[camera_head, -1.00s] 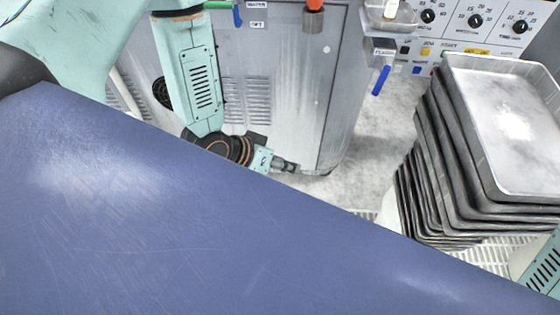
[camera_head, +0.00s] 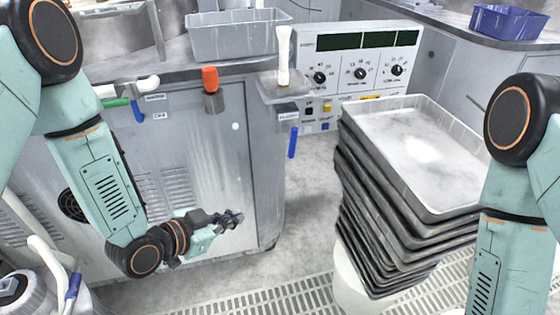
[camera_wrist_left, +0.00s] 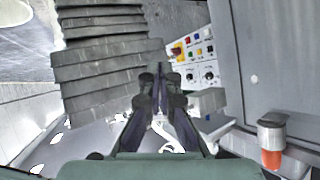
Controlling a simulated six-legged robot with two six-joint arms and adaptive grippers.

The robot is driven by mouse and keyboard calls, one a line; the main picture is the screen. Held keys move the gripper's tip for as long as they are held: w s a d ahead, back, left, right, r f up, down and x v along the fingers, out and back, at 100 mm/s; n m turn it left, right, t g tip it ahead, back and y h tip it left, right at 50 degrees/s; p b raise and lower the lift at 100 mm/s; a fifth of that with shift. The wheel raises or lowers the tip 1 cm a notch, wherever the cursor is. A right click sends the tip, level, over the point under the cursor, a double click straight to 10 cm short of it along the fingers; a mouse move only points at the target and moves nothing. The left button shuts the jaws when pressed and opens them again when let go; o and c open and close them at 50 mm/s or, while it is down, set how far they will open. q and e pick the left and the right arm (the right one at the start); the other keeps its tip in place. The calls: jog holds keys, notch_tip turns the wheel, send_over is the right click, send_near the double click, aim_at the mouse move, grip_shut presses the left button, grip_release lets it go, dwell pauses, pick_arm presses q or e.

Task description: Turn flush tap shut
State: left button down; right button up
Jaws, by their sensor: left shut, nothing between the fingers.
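The flush tap's blue lever (camera_head: 292,142) hangs down below a small label at the right edge of the grey cabinet (camera_head: 215,150) in the head view.
A stack of metal trays (camera_head: 410,170) stands right of the lever. A control panel (camera_head: 350,70) is behind. An orange-capped fitting (camera_head: 210,80), a green lever (camera_head: 116,103) and another blue lever (camera_head: 137,110) are on the cabinet. Floor between cabinet and trays is clear.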

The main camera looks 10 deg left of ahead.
pick_arm(q)
notch_tip(320, 180, up, 7)
jog(key=w+d+m+t+h, duration=0.1)
jog(key=w+m+t+h, duration=0.2)
jog(key=m, duration=1)
jog(key=m+t+b, duration=0.1)
jog(key=m+b, duration=0.2)
jog(key=b, duration=0.1)
send_near(291, 151)
jog(key=shift+y, duration=0.3)
jog(key=x, duration=0.6)
jog(key=shift+w+d+r, duration=0.15)
jog(key=shift+w+r, duration=0.2)
jog(key=shift+w, duration=0.05)
jog(key=shift+w+d+f, duration=0.1)
jog(key=shift+w+d, duration=0.1)
jog(key=shift+d, duration=0.05)
jog(key=shift+w+d, duration=0.1)
jog(key=shift+d, duration=0.1)
jog(key=shift+f, duration=0.1)
